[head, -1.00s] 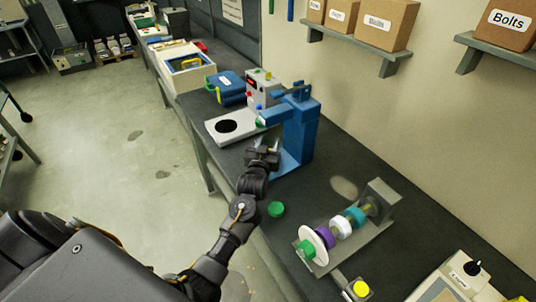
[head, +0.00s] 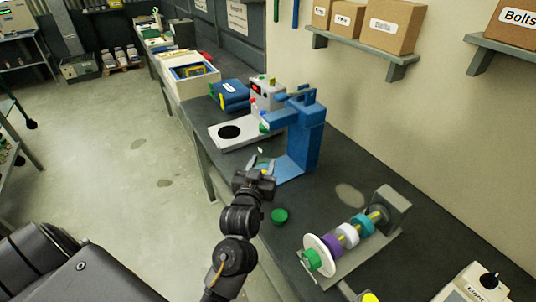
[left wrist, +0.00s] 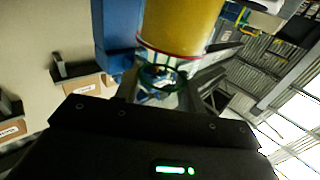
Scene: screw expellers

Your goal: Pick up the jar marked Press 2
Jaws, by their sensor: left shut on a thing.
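My left gripper (head: 261,165) is in front of the blue press (head: 305,135), near its base. In the left wrist view its fingers (left wrist: 166,85) are closed around a clear, glassy jar (left wrist: 160,76) with a green ring; the yellow cylinder with a red and white edge (left wrist: 180,28) shows just above it. In the head view the jar is small and mostly hidden by the gripper. I cannot read any Press 2 marking. A green lid (head: 280,216) lies on the bench to the right of my wrist. My right gripper is not in view.
A white plate with a black disc (head: 230,132) and a grey box with buttons (head: 268,92) stand behind the press. A roller stand with coloured rings (head: 350,232) is at the front right.

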